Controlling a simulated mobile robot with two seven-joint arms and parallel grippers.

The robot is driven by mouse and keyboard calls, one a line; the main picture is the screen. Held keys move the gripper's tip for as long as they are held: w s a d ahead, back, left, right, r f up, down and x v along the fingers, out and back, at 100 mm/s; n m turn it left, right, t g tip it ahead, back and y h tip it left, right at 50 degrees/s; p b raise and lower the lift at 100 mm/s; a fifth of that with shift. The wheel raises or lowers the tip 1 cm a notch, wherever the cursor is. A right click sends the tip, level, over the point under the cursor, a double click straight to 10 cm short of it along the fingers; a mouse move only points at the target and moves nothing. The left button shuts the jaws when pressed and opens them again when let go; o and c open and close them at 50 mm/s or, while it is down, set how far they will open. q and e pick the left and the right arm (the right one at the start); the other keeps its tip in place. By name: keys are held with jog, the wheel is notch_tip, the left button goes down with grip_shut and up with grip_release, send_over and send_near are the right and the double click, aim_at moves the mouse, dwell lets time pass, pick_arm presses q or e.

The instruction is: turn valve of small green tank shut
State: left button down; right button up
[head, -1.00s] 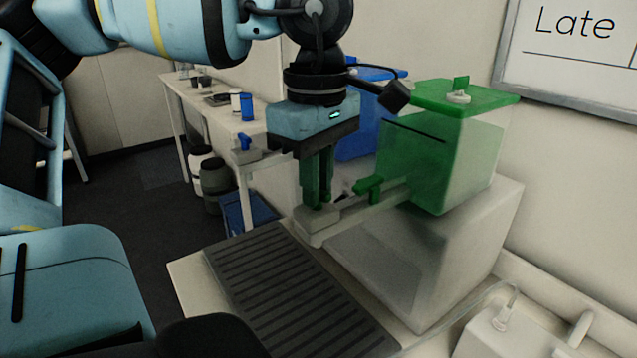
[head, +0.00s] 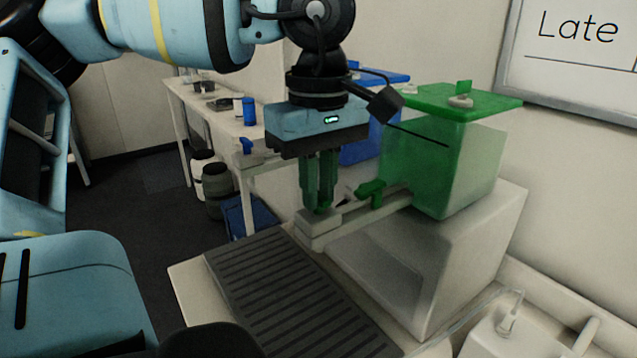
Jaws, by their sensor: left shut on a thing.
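The green tank (head: 415,170) is a translucent box with a green lid (head: 455,103), standing on a pale plinth at the right. A pale spout (head: 330,226) runs from its lower front towards the left. A green valve handle (head: 371,191) sits on the spout near the tank, to the right of my left gripper's fingers. My left gripper (head: 320,207) points straight down over the spout's outer end. Its fingers are shut on a small green valve handle (head: 323,209) there, which they mostly hide. My right gripper is not in view.
A dark slatted drip tray (head: 285,290) lies below the spout. A blue tank (head: 362,145) stands behind the green one, with a blue valve (head: 246,146) on its own spout. White fittings with tubing (head: 500,325) are at the lower right.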

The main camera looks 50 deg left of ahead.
pick_arm(q)
jog(key=c, duration=1.4)
grip_release()
jog(key=shift+c, duration=0.2)
jog(key=shift+r, duration=0.1)
notch_tip(320, 180, up, 8)
jog(key=shift+f, duration=0.15)
